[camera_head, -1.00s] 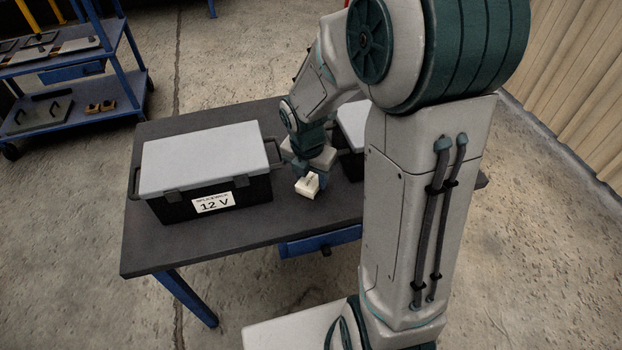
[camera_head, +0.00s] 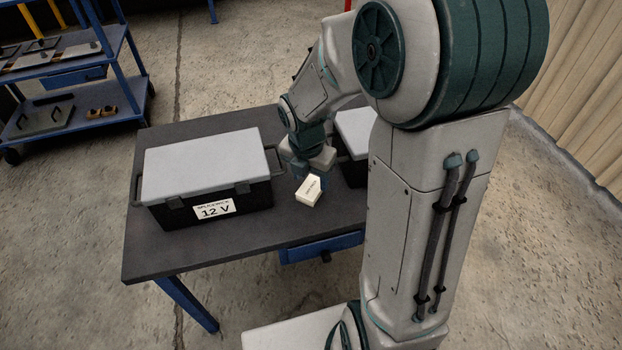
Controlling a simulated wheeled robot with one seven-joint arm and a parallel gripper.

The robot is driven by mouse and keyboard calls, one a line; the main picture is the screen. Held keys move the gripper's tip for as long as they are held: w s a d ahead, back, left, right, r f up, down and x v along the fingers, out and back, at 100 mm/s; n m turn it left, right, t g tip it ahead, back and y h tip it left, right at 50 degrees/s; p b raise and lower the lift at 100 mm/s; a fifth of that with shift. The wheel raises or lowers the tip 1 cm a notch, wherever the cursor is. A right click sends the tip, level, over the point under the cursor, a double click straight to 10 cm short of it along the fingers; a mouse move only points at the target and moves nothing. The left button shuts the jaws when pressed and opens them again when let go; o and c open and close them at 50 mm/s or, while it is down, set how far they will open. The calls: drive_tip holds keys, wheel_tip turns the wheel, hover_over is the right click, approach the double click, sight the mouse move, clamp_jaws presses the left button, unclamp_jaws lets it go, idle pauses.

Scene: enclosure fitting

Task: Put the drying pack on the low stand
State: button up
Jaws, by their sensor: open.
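A small cream-white pack (camera_head: 308,190) with dark print on its top is the likely drying pack. It shows at the front of my gripper, over the dark table (camera_head: 245,235), between the two boxes. I cannot tell whether it rests on the table or on something low beneath it. My gripper (camera_head: 313,176) points down just behind the pack, and its jaws are open. The fingertips are partly hidden by the pack, so I cannot tell whether they touch it. I cannot make out a low stand; my arm covers part of the table.
A black box with a grey lid (camera_head: 205,180), labelled 12 V, stands left of my gripper. A second grey-lidded box (camera_head: 354,130) stands close on the right, partly behind my arm. A blue shelf cart (camera_head: 75,80) is at the back left. The table's front strip is clear.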

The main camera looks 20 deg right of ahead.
sight(308, 191)
wheel_tip(308, 191, up, 8)
drive_tip(key=p, duration=0.2)
drive_tip(key=s+r+m, duration=0.2)
drive_tip(key=s+m, duration=0.4)
drive_tip(key=m, duration=0.7)
drive_tip(key=s+r+m+y, duration=0.1)
drive_tip(key=s+m, duration=0.6)
drive_tip(key=m, duration=0.7)
drive_tip(key=shift+s+d+r+t, duration=0.3)
drive_tip(key=shift+d+r, duration=0.05)
drive_tip(key=shift+r, duration=0.1)
